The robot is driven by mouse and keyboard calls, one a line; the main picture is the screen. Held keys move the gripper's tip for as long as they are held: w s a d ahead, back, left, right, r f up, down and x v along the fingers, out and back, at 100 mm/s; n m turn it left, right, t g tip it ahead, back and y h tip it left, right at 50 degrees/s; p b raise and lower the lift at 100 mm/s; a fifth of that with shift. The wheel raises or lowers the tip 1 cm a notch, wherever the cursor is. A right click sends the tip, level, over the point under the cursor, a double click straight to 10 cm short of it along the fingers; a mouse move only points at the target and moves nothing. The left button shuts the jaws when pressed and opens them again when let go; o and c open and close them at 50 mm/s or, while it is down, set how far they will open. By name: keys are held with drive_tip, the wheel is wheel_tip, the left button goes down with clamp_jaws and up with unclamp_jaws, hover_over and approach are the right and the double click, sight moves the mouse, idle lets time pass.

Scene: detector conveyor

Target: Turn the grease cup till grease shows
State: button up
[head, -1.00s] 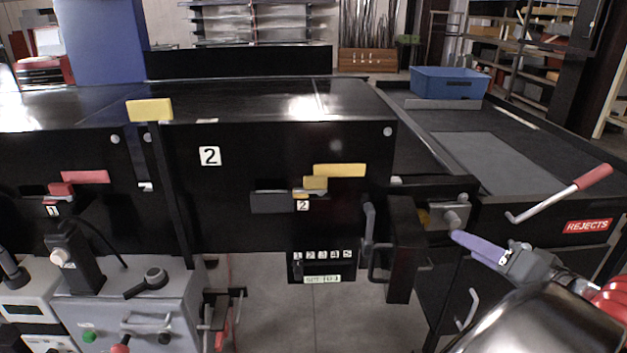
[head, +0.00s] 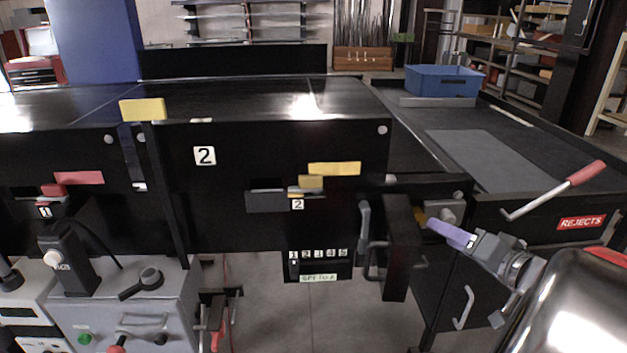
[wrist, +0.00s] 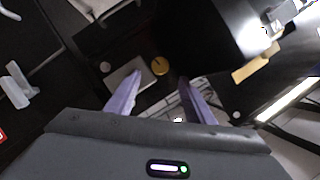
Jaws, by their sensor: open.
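The grease cup (wrist: 160,66) is a round brass-coloured cap in the wrist view, just beyond and between my two fingertips. In the head view a small brass-yellow patch of it (head: 420,214) shows beside the dark upright bracket, partly hidden. My gripper (wrist: 161,80) has its two purple fingers spread apart, with nothing between them but the view of the cup. In the head view the purple finger (head: 450,232) points left at the cup, close to it; I cannot tell if they touch. No grease can be made out.
A grey plate (wrist: 128,76) lies beside the cup. A dark bracket (head: 397,250) stands left of my fingers. A red-handled lever (head: 555,190) rises at the right, by the REJECTS label (head: 581,223). A blue bin (head: 444,80) sits on the far belt.

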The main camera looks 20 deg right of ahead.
sight(420, 220)
drive_tip(key=shift+x, duration=4.1)
drive_tip(key=c, duration=1)
drive_tip(key=shift+d, duration=0.2)
drive_tip(key=shift+c, duration=0.2)
